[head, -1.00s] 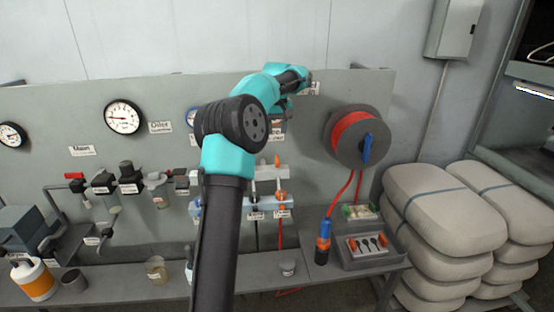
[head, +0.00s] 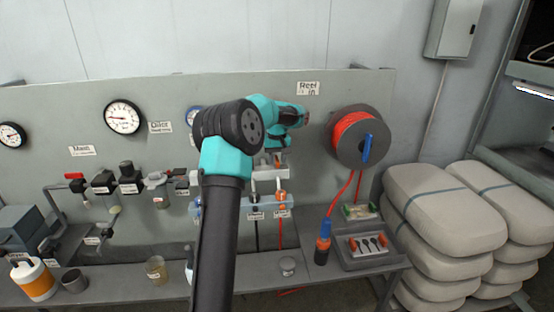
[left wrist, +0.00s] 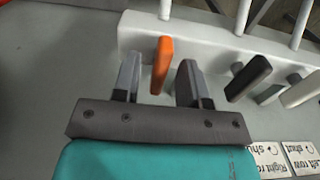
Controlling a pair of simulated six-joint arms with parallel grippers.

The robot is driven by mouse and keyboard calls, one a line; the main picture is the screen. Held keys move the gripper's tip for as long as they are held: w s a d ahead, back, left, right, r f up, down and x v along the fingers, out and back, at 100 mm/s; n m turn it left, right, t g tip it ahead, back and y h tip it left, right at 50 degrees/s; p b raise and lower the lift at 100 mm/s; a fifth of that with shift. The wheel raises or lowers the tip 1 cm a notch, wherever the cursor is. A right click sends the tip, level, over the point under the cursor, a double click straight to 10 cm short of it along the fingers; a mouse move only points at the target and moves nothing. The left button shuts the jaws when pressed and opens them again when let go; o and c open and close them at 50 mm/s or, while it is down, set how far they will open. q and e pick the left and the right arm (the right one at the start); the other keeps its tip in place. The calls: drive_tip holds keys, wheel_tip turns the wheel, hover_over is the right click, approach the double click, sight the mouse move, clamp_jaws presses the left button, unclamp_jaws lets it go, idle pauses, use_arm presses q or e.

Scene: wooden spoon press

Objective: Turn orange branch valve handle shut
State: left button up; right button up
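The orange branch valve handle (left wrist: 161,65) stands out from a pale manifold in the left wrist view. My left gripper (left wrist: 158,82) is open, with one finger on each side of the handle. The handle sits between the fingertips, nearer the left finger, and I cannot see clear contact. In the head view my left gripper (head: 276,156) is small at the upper part of the manifold (head: 265,173), and the orange handle is hidden or too small to tell there. My right gripper is out of view.
A black handle (left wrist: 248,78) and a pale handle (left wrist: 303,91) stand right of the orange one, close to my right finger. Row labels (left wrist: 283,160) are on the panel. A hose reel (head: 345,148) hangs to the right, and a bench with jars runs below.

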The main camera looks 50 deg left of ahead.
use_arm(q)
drive_tip(key=shift+c, duration=0.3)
clamp_jaws()
drive_tip(key=shift+m, duration=0.4)
drive_tip(key=m, duration=0.8)
drive_tip(key=shift+m, duration=0.4)
drive_tip(key=m, duration=0.4)
drive_tip(key=shift+m, duration=2.2)
